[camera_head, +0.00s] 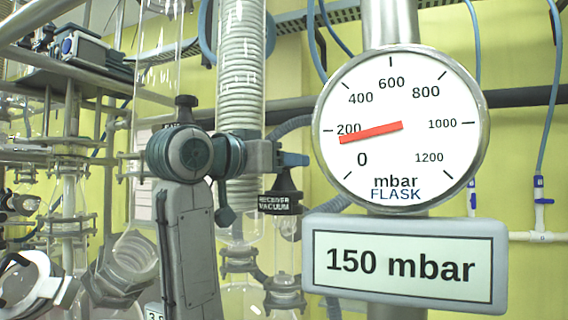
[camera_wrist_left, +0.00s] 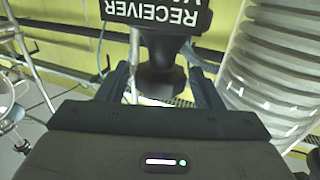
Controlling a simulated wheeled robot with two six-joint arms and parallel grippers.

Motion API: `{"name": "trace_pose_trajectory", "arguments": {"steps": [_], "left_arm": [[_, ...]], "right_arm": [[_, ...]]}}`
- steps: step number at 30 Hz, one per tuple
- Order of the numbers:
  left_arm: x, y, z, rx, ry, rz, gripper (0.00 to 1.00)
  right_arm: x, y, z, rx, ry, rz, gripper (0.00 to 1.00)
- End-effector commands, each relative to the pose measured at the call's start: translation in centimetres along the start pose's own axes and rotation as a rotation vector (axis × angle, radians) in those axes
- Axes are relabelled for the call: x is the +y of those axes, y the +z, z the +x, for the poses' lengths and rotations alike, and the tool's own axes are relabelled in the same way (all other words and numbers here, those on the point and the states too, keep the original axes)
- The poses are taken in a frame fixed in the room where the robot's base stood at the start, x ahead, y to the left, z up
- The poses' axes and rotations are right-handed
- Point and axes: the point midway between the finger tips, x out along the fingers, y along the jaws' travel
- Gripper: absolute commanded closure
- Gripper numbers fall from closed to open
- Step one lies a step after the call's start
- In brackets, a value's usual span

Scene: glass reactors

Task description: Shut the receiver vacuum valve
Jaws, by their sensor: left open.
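The receiver vacuum valve shows in the head view as a black flared knob (camera_head: 284,183) above a black label reading RECEIVER VACUUM (camera_head: 280,204). In the left wrist view the label (camera_wrist_left: 155,14) is upside down at the top, with the dark knob (camera_wrist_left: 164,78) below it. My left gripper (camera_head: 293,160) reaches in from the left at the knob's upper end. In the left wrist view its open fingers (camera_wrist_left: 160,70) stand on either side of the knob, with gaps visible. In the head view the gripper partly hides the knob's top. My right gripper is not in view.
A round gauge marked mbar FLASK (camera_head: 400,128) and a display reading 150 mbar (camera_head: 403,264) stand close on the right. A ribbed hose (camera_head: 240,60) rises behind my left gripper. Glassware and metal frames crowd the left. Glass joints (camera_head: 284,292) hang below the valve.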

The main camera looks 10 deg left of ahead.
Motion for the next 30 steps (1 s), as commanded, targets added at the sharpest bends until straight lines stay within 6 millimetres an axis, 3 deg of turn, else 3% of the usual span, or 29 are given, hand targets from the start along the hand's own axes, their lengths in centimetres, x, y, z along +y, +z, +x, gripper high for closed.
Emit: {"name": "trace_pose_trajectory", "arguments": {"steps": [15, 30], "left_arm": [[0.0, 0.1, -6.2, 0.003, -0.003, 0.002, 0.4], [0.0, 0.0, -6.9, 0.0, -0.001, 0.0, 0.4]], "right_arm": [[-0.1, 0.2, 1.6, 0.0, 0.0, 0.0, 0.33], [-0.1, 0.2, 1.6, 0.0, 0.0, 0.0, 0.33]]}}
